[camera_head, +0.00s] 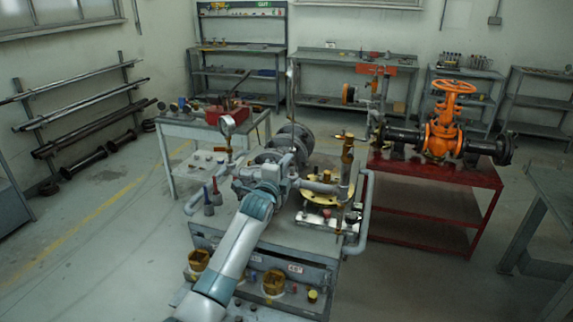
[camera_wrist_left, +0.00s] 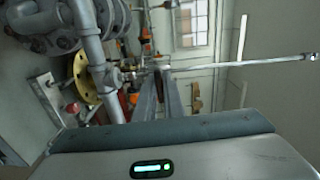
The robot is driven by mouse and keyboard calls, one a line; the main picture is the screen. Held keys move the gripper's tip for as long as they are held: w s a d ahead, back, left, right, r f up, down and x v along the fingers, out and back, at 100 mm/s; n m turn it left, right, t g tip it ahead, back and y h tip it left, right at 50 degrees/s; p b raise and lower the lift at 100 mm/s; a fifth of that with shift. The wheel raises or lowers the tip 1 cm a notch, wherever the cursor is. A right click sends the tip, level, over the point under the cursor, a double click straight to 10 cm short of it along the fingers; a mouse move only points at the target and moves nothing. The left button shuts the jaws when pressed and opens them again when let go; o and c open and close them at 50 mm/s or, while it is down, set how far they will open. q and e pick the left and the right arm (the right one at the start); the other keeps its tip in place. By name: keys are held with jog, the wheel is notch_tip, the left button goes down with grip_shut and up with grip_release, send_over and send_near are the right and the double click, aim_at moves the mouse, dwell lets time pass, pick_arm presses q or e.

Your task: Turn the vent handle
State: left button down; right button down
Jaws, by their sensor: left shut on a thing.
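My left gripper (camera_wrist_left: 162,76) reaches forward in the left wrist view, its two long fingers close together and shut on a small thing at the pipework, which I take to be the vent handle. The fingers hide most of it, so its shape and angle are unclear. In the head view my left arm comes up from the bottom to the grey valve assembly (camera_head: 325,187) on the middle bench, and the wrist hides the fingertips. A long thin metal rod (camera_wrist_left: 255,64) runs rightward from near the fingertips. My right gripper is not in view.
Grey pipe rails edge the bench (camera_head: 270,243). An orange gate valve (camera_head: 442,133) stands on a red table (camera_head: 430,200) at right. Open floor (camera_head: 90,240) lies at left.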

pick_arm(q)
jog(key=shift+n, duration=0.3)
jog(key=n+b, duration=0.1)
jog(key=n, duration=0.3)
jog(key=shift+f, duration=0.1)
jog(key=n, duration=0.5)
jog(key=shift+n+b, duration=0.4)
jog(key=n, duration=0.6)
jog(key=c, duration=1.9)
grip_release()
jog(key=shift+o, duration=0.2)
jog(key=b+v, duration=0.4)
jog(key=v, duration=1.3)
jog(key=shift+s+b, duration=0.15)
jog(key=shift+b, duration=0.25)
